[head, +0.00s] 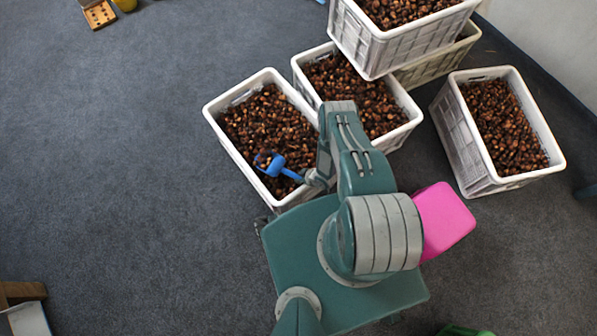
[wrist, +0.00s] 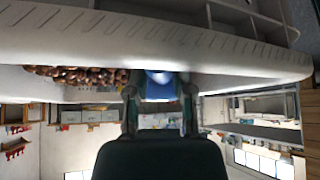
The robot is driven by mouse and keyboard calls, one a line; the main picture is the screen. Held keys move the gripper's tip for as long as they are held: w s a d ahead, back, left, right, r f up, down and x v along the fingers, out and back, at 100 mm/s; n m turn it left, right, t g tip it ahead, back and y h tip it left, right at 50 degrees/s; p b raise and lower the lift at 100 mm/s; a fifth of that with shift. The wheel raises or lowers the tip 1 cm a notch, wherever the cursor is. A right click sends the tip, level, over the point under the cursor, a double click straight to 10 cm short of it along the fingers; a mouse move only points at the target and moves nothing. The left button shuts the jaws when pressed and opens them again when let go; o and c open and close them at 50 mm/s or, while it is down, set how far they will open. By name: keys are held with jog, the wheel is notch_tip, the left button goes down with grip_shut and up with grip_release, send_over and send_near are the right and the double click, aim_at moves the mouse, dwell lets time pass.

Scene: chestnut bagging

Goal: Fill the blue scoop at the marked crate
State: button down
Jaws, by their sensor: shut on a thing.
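The blue scoop (head: 277,166) is over the left white crate (head: 236,160), low at the chestnuts (head: 268,125) near its front right side. Brown shows inside the scoop's rim, but I cannot tell how full it is. My gripper (head: 308,179) is shut on the scoop's handle, at the crate's right rim. In the wrist view my gripper (wrist: 162,92) has the blue scoop (wrist: 159,82) between its fingers, close to a pale crate wall (wrist: 220,62). Chestnuts (wrist: 75,75) show to the left there. I see no clear mark on any crate.
Another chestnut crate (head: 408,103) stands right behind, with a stacked crate (head: 372,52) above at the back. A further crate (head: 468,150) stands at the right. A pink object (head: 443,220) is beside my arm. The carpet (head: 110,170) at left is clear.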

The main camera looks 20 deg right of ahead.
jog(key=shift+t+y, duration=0.4)
jog(key=shift+t, duration=0.1)
jog(key=shift+s+d+r, duration=0.15)
jog(key=shift+r, duration=0.9)
jog(key=shift+s+d+r, duration=0.1)
jog(key=shift+s+r, duration=0.1)
jog(key=shift+r, duration=0.85)
jog(key=shift+s+d+r, duration=0.15)
jog(key=shift+r, duration=0.9)
jog(key=shift+w, duration=0.1)
